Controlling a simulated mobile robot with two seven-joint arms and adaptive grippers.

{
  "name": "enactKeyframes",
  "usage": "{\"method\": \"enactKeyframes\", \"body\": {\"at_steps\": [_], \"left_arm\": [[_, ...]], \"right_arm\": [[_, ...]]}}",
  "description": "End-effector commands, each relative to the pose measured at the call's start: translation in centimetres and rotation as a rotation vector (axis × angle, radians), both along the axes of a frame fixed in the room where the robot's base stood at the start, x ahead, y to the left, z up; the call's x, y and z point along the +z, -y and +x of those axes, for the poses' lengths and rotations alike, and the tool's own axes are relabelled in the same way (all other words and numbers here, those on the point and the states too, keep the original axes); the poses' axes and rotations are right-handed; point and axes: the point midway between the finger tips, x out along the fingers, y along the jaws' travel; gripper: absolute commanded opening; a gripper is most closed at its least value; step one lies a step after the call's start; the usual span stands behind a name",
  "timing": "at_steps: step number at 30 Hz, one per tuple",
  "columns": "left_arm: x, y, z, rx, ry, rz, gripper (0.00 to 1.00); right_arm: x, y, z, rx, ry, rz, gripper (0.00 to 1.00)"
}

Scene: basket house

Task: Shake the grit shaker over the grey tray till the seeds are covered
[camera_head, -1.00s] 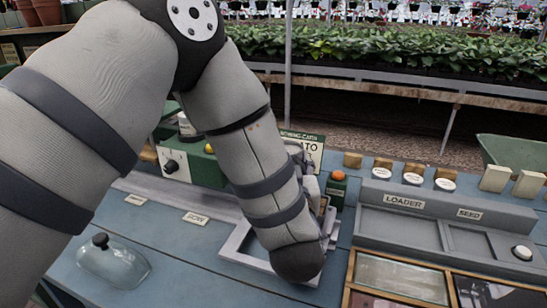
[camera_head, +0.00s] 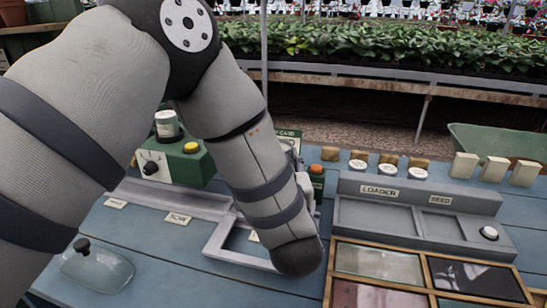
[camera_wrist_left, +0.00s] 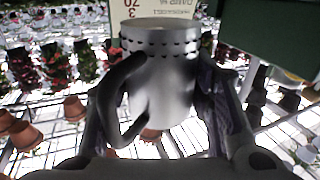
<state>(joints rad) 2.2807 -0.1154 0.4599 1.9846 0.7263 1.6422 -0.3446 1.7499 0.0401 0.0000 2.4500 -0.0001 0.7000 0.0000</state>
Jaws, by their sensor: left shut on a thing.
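A shiny metal shaker (camera_wrist_left: 160,85), cup-shaped with a curved dark handle and a row of holes below its rim, fills the middle of the left wrist view. My left gripper (camera_wrist_left: 165,98) is shut on it, one dark finger on each side. In the head view my left arm hides the shaker and most of the gripper. A grey square-rimmed frame or tray (camera_head: 221,250) lies on the blue bench, partly behind my forearm. I cannot tell whether it is the grey tray, and no seeds show. My right gripper is not in view.
A grey loader block (camera_head: 375,218) and wooden-framed compartments (camera_head: 430,268) stand right of the arm. A green machine with a knob (camera_head: 185,163) stands behind left. A clear lidded dome (camera_head: 97,268) sits at front left. An orange-topped box (camera_head: 316,178) stands behind the forearm.

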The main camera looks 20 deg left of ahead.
Motion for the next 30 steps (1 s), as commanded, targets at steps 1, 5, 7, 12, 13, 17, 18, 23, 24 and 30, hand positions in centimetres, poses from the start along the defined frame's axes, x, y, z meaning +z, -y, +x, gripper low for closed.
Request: {"method": "enactKeyframes", "body": {"at_steps": [1, 5, 7, 12, 13, 17, 18, 23, 24, 30], "left_arm": [[0.1, -0.7, 0.0, 0.003, 0.002, 0.001, 0.12], [0.1, -2.2, -0.1, 0.001, 0.001, -0.001, 0.12], [0.1, -1.6, -0.1, -0.002, 0.003, -0.001, 0.12], [0.1, 1.4, 0.1, -0.003, 0.004, -0.001, 0.12], [0.1, 1.8, 0.1, -0.001, 0.004, -0.001, 0.12], [0.1, 2.7, 0.1, 0.0, 0.003, -0.001, 0.12], [0.1, 2.7, 0.1, 0.001, 0.003, -0.001, 0.12], [0.1, 1.1, 0.1, 0.003, 0.001, 0.002, 0.12], [0.1, 0.5, 0.0, 0.003, 0.002, 0.001, 0.12], [0.1, 1.2, 0.1, -0.003, 0.004, -0.001, 0.12]], "right_arm": [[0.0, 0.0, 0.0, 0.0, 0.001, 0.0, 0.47], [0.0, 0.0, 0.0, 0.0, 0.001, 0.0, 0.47], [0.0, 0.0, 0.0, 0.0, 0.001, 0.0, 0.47], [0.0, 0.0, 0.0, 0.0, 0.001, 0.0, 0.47], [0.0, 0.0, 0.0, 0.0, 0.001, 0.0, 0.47], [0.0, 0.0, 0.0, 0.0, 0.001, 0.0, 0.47], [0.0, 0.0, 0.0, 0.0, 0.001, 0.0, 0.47], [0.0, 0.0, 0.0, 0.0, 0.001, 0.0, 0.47], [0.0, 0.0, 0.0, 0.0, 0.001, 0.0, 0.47], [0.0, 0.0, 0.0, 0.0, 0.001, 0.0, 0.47]]}}
